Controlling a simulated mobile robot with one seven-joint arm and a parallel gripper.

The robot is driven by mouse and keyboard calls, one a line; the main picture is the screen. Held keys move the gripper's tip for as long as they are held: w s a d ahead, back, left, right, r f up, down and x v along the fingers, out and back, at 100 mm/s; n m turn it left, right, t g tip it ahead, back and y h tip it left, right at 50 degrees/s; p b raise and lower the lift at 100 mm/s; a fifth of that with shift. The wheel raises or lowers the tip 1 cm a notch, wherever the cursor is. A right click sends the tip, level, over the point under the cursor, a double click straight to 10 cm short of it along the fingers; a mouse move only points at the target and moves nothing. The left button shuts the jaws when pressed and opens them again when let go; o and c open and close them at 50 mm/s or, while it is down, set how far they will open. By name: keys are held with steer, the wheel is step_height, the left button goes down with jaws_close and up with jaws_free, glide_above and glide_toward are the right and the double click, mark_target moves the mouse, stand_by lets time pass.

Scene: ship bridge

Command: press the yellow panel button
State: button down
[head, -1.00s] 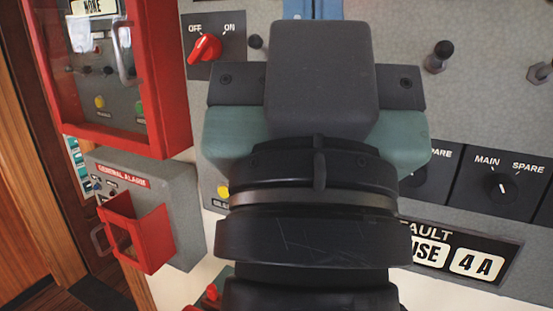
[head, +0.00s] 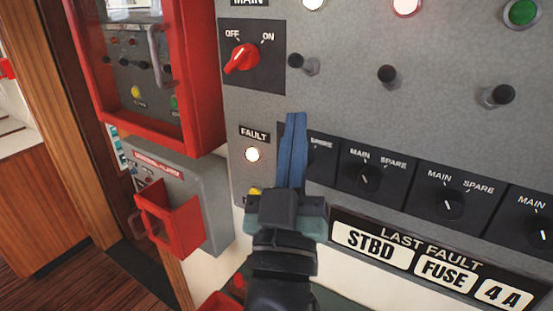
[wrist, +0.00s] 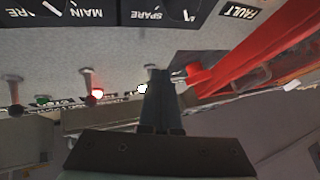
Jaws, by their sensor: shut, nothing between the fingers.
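The yellow panel button (head: 254,191) shows as a small yellow patch below the FAULT lamp, low on the grey panel in the head view. My gripper's body hides part of it, and I cannot tell whether anything touches it. My gripper (head: 296,118) is shut and empty, its blue fingers pointing up in front of the panel. The fingertips are above and to the right of the button. In the wrist view the shut fingers (wrist: 160,74) are dark, and I cannot make out the yellow button there.
The white FAULT lamp (head: 252,154) is left of my fingers. A red OFF/ON switch (head: 242,58), toggles (head: 387,74) and MAIN/SPARE knobs (head: 367,178) crowd the panel. A red-framed box (head: 203,90) with another yellow button (head: 136,92) and a general alarm box (head: 215,190) stand left.

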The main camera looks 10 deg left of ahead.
steer(key=s+a+f+n+g+y+p, duration=0.2)
steer(key=a+f, duration=0.4)
steer(key=f, duration=0.3)
steer(key=s+a+f+n+g+y+p, duration=0.2)
steer(key=a+f+n+g+y, duration=0.1)
steer(key=f, duration=0.6)
steer(key=a+n+y, duration=0.1)
steer(key=a+n, duration=0.1)
steer(key=a, duration=0.1)
steer(key=shift+f+y, duration=0.2)
steer(key=shift+y, duration=0.1)
steer(key=shift+w+d, duration=0.1)
steer(key=w+d+p, duration=0.1)
steer(key=w+d, duration=0.2)
steer(key=w, duration=0.5)
steer(key=shift+p, duration=0.4)
steer(key=shift+w+r, duration=0.1)
steer(key=shift+w, duration=0.05)
steer(key=shift+w+d, duration=0.15)
steer(key=shift+w, duration=0.2)
